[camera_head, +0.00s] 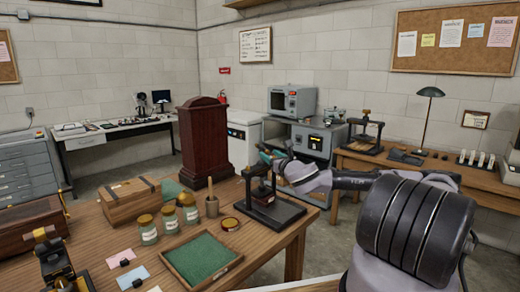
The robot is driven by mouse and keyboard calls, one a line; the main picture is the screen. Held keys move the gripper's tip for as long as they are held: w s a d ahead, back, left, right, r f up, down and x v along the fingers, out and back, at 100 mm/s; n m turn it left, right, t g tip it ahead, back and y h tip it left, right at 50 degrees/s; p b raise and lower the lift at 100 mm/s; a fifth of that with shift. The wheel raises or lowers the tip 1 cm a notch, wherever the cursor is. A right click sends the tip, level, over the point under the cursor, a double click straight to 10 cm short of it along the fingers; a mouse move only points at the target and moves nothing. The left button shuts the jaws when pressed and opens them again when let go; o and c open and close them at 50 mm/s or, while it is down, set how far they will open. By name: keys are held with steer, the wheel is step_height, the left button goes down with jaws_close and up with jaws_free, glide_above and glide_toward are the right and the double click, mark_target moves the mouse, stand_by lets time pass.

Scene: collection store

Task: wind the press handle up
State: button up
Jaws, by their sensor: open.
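A small screw press (285,212) with a black base and upright frame stands near the right end of the wooden table in front of me. A dark reddish block shows inside its frame. Its handle cannot be made out clearly at this size. My gripper (267,156), with teal at its fingers, is open just above and behind the top of this press. I cannot tell whether it touches the press. A second press (365,137), with a dark frame and a brass-coloured top, stands on the back right table.
On the near table are a wooden box (130,203), several jars (147,230), a cup with a pestle (211,204), a round tin (230,224) and a green-lined tray (201,258). A dark red cabinet (203,140) stands behind. A green lamp (430,92) stands at right.

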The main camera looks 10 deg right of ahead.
mark_target(263, 150)
steer(key=x, duration=0.9)
steer(key=shift+w+a, duration=0.1)
steer(key=shift+c, duration=0.3)
jaws_close()
